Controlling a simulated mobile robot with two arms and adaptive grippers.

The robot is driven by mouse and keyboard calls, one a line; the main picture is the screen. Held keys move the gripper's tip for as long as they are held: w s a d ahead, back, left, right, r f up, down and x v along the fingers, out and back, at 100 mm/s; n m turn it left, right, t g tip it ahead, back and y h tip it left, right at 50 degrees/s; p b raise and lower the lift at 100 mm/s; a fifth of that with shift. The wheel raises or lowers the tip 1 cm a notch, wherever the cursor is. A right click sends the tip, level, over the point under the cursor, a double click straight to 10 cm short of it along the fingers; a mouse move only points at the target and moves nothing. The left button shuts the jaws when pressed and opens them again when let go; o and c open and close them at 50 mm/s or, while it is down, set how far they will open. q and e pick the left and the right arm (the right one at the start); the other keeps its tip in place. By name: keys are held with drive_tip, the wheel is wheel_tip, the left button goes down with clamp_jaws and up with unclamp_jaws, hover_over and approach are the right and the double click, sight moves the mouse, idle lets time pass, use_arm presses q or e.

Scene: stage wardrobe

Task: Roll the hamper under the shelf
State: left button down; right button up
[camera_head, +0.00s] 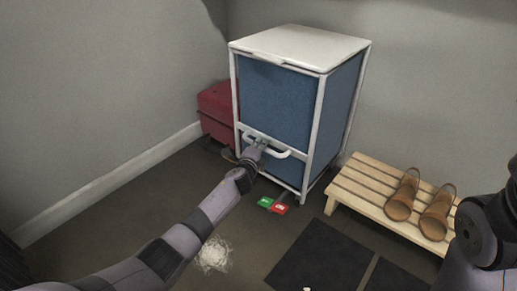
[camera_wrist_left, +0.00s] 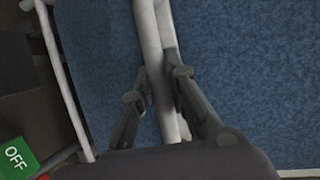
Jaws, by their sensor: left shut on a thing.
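The hamper (camera_head: 275,95) is a tall box with blue fabric sides, a white frame and a white lid, standing upright near the back wall. A white handle bar (camera_head: 285,154) crosses its front. My left gripper (camera_head: 256,146) is shut on this handle. In the left wrist view the gripper's fingers (camera_wrist_left: 160,78) close on both sides of the white bar (camera_wrist_left: 152,45), with the blue fabric (camera_wrist_left: 240,60) behind. A green tab (camera_head: 265,202) and a red tab (camera_head: 279,209) are at the hamper's foot; the green one reads OFF (camera_wrist_left: 17,156). No shelf is clearly visible. My right gripper is out of view.
A red case (camera_head: 217,112) stands left of the hamper against the wall. A low slatted wooden bench (camera_head: 365,185) with brown shoes (camera_head: 402,197) is close on the right. A dark mat (camera_head: 318,262) and a white powdery patch (camera_head: 213,254) lie on the floor in front.

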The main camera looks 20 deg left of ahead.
use_arm(q)
drive_tip(key=shift+w+r, duration=0.15)
drive_tip(key=shift+r, duration=0.1)
drive_tip(key=c, duration=2)
unclamp_jaws()
drive_tip(key=shift+o, duration=0.8)
drive_tip(key=shift+w+d+f, duration=0.15)
drive_tip(key=shift+f, duration=0.05)
drive_tip(key=shift+o, duration=1.4)
drive_tip(key=shift+s+a+r, duration=0.1)
drive_tip(key=shift+s+a, duration=0.1)
drive_tip(key=shift+s, duration=0.35)
drive_tip(key=s+r, duration=0.2)
drive_tip(key=s, duration=0.8)
drive_tip(key=shift+s+d, duration=0.2)
drive_tip(key=shift+s, duration=0.2)
